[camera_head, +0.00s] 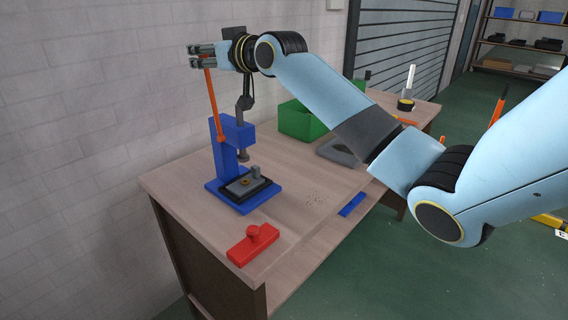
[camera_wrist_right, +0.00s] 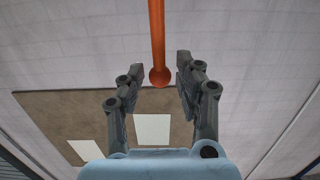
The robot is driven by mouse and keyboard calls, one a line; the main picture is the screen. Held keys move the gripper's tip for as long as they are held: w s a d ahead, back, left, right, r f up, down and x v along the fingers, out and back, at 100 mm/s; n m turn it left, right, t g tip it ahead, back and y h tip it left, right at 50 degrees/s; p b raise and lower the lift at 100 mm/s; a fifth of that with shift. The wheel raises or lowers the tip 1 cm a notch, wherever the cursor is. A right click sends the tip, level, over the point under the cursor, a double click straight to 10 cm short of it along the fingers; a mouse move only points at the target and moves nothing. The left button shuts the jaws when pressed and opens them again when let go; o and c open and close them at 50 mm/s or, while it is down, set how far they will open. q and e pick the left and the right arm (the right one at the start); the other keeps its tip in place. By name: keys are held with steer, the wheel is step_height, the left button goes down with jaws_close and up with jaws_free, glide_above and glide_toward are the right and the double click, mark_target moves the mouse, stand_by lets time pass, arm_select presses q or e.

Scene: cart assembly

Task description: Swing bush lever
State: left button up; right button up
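The bush lever (camera_head: 212,100) is a long orange rod on the left side of the blue press (camera_head: 223,160). It stands nearly upright, tilted slightly left at the top. Its ball-shaped end (camera_wrist_right: 160,76) shows between the fingertips in the right wrist view. My right gripper (camera_head: 192,56) is at the top of the lever, fingers pointing left. In the wrist view the fingers (camera_wrist_right: 157,71) are spread, with a gap on both sides of the ball. The lever's top is partly hidden by the gripper in the head view. My left gripper is not in view.
The press stands on a wooden table (camera_head: 180,180) near a brick wall. A red block with a knob (camera_head: 253,246) lies at the front edge, and a blue strip (camera_head: 352,204) lies to the right. A green box (camera_head: 302,122) stands behind, under my right arm.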

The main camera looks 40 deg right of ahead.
steer(key=shift+c, duration=1)
steer(key=shift+s, duration=0.1)
steer(key=c, duration=0.4)
steer(key=shift+s+d+p, duration=0.15)
steer(key=shift+s+p, duration=1.05)
steer(key=shift+s, duration=0.15)
steer(key=shift+s+d+p, duration=0.1)
steer(key=shift+s+p, duration=1.05)
steer(key=shift+s, duration=0.15)
steer(key=shift+c, duration=0.2)
steer(key=shift+s+f, duration=0.1)
steer(key=shift+s, duration=0.15)
jaws_close()
